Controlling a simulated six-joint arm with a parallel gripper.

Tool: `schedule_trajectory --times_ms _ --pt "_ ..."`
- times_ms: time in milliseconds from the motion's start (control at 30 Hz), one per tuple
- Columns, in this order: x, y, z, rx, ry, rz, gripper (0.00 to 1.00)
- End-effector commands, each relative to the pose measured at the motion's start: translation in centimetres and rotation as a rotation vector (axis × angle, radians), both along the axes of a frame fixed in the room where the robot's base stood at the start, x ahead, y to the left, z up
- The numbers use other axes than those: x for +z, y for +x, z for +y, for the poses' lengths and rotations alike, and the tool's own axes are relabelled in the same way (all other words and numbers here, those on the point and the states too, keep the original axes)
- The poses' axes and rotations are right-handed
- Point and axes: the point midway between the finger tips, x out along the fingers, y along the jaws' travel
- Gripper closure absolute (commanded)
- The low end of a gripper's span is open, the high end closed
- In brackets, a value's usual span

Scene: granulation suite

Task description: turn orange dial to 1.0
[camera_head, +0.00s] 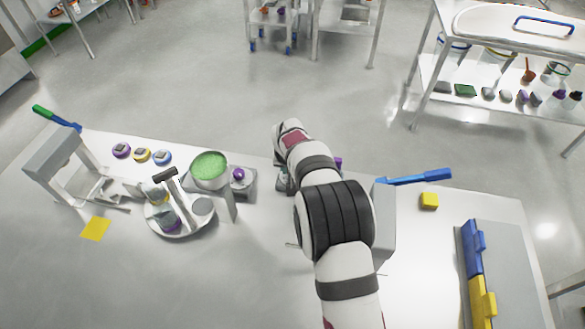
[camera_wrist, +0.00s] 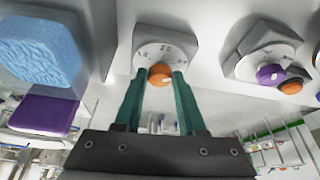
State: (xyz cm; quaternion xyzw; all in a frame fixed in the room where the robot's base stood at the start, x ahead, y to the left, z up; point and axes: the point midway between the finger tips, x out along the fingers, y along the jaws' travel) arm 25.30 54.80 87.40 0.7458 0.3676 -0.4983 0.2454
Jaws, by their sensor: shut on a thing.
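The orange dial (camera_wrist: 160,73) sits on the front of a grey box (camera_wrist: 165,40) in the wrist view. A white scale plate with printed numbers lies around it; they look like 1.0 at the left and 2.0 at the top. My gripper (camera_wrist: 162,80) has its two green fingers on either side of the dial, closed on it. The dial's pointer is not clear, so I cannot tell its setting. In the head view my arm covers the dial and most of the gripper.
In the wrist view, another grey unit with a purple dial (camera_wrist: 270,73) and an orange knob (camera_wrist: 292,86) is at the right. A balance-like pan (camera_head: 180,222) stands left of my arm.

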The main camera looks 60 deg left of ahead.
Motion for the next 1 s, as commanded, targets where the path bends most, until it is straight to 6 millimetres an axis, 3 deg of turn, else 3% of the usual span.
schedule_trajectory --times_ms 1000 --pt "0.0 1.2 -0.2 0.915 0.003 0.002 1.0"
